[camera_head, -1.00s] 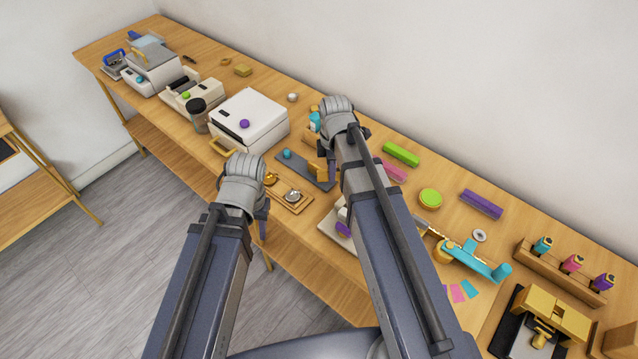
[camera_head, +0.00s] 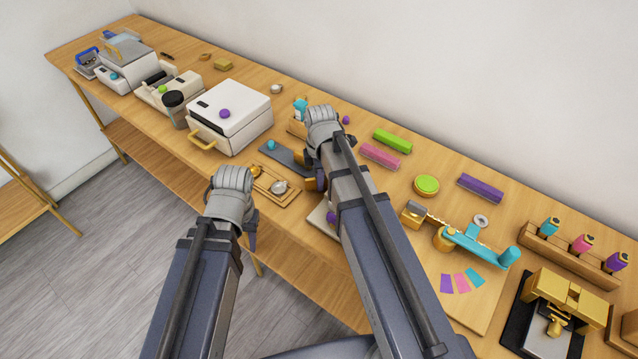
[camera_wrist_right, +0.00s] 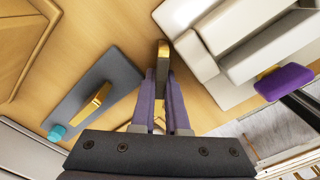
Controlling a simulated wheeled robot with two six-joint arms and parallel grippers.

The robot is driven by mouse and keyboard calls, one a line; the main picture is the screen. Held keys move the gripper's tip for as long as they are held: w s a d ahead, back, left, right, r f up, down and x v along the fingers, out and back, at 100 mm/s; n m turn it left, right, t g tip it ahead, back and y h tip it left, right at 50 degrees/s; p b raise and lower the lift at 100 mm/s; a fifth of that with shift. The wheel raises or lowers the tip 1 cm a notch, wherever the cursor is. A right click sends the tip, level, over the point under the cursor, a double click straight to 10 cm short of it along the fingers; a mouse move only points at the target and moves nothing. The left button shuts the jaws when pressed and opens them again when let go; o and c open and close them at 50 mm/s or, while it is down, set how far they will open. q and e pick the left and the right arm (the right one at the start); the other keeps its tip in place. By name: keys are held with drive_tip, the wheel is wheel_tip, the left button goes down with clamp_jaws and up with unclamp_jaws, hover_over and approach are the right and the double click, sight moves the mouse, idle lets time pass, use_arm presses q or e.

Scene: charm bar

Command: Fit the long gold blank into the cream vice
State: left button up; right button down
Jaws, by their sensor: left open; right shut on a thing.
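The long gold blank (camera_wrist_right: 163,52) is held between the fingertips of my right gripper (camera_wrist_right: 163,85) in the right wrist view. Its far end points away from the wrist, above the wooden table. The cream vice (camera_wrist_right: 208,50) stands just right of the blank there, with a purple knob (camera_wrist_right: 283,80); the blank appears apart from it. In the head view my right arm hides most of the vice (camera_head: 318,217) and the blank. My right gripper (camera_head: 316,183) is over the table, beside the vice. My left gripper (camera_head: 250,240) is open and empty by the table's front edge.
A dark grey plate (camera_wrist_right: 118,72) with a teal knob and gold upright lies left of the blank. A wooden tray (camera_head: 283,198) with small round pieces lies between the grippers. A white press (camera_head: 235,115) stands behind. Pink (camera_head: 380,156) and green (camera_head: 393,141) bars lie right.

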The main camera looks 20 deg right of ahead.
drive_tip(key=c, duration=0.9)
unclamp_jaws()
drive_tip(key=shift+w+r, duration=0.1)
